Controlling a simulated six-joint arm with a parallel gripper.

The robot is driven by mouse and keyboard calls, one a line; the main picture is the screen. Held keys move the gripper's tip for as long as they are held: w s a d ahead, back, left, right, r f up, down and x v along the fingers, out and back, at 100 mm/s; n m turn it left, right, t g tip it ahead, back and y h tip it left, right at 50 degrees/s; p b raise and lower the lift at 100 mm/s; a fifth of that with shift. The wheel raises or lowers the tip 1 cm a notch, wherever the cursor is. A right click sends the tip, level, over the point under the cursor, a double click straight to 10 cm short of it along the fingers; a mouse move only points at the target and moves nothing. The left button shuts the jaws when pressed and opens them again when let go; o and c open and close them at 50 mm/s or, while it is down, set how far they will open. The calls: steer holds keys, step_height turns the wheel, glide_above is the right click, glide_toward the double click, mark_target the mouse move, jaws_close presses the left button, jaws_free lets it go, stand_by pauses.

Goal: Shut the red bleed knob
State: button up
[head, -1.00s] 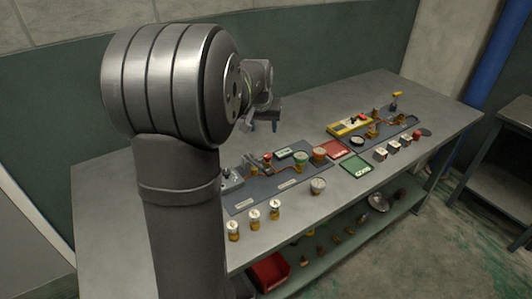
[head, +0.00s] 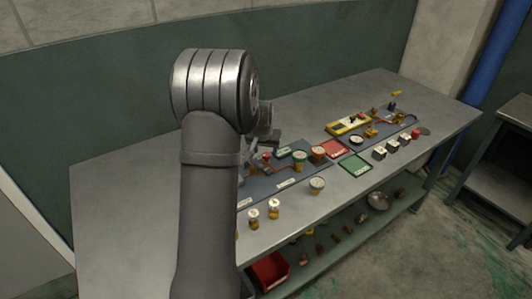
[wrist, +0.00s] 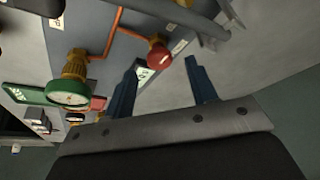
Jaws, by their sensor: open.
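The red knob (wrist: 158,52) sits on a brass fitting at the end of an orange pipe, upper middle of the wrist view. In the head view a small red knob (head: 267,155) shows on the near panel, just right of my arm. My gripper (wrist: 164,64) is open, its two blue fingers spread and empty. In the wrist view the knob appears near the fingertips, between their lines, with no clear contact. In the head view my arm partly hides the gripper, and the fingertips are hard to make out.
A green-rimmed gauge (wrist: 68,92) on a brass fitting stands left of the fingers. Orange piping (wrist: 113,35) runs across the panel. Several small jars (head: 274,208) line the bench's front edge.

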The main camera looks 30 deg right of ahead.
mark_target(267, 157)
steer(key=shift+x, duration=1.3)
steer(key=shift+c, duration=0.4)
steer(key=c, duration=0.9)
